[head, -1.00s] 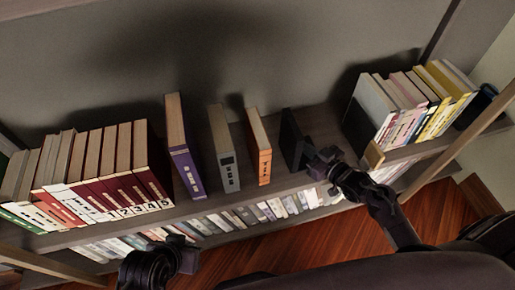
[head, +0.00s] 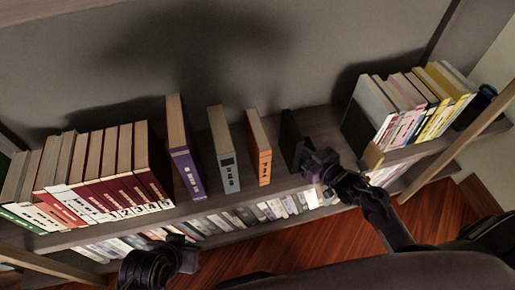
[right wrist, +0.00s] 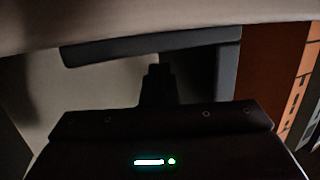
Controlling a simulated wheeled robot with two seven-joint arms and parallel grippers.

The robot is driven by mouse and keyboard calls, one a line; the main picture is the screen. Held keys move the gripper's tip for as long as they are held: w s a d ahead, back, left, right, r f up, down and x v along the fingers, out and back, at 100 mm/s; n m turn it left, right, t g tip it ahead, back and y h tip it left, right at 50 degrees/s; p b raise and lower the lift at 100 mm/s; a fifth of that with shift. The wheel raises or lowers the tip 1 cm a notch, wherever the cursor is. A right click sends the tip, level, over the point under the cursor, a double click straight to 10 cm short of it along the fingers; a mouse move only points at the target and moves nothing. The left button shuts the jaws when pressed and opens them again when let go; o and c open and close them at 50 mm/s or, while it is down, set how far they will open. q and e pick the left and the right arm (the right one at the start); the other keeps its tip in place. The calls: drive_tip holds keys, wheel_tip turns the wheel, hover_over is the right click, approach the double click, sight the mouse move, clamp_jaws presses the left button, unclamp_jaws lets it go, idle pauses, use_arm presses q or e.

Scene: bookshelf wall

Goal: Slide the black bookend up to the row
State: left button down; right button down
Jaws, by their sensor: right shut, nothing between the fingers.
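The black bookend (head: 291,138) stands upright on the shelf, just right of the orange book (head: 259,148) with a gap between them. My right gripper (head: 311,165) is shut and empty, close against the bookend's right front side; I cannot tell if they touch. In the right wrist view the closed fingers (right wrist: 158,84) point at the dark bookend (right wrist: 228,75), with the orange book (right wrist: 297,100) beyond it at the right edge. My left gripper (head: 188,256) is low at the front, off the shelf; its jaws are not clear.
Left of the orange book stand a grey book (head: 223,150), a purple book (head: 184,150) and a row of dark red books (head: 125,170), with gaps between the single ones.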

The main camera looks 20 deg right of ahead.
sight(252, 155)
drive_tip(key=shift+a+p, duration=0.75)
drive_tip(key=shift+a, duration=2.15)
drive_tip(key=shift+a, duration=0.45)
drive_tip(key=shift+a+p, duration=0.75)
drive_tip(key=shift+a, duration=2.35)
drive_tip(key=shift+a, duration=0.4)
drive_tip(key=shift+a+p, duration=0.35)
drive_tip(key=shift+a, duration=2.8)
drive_tip(key=shift+s+a, duration=0.1)
drive_tip(key=shift+a, duration=0.05)
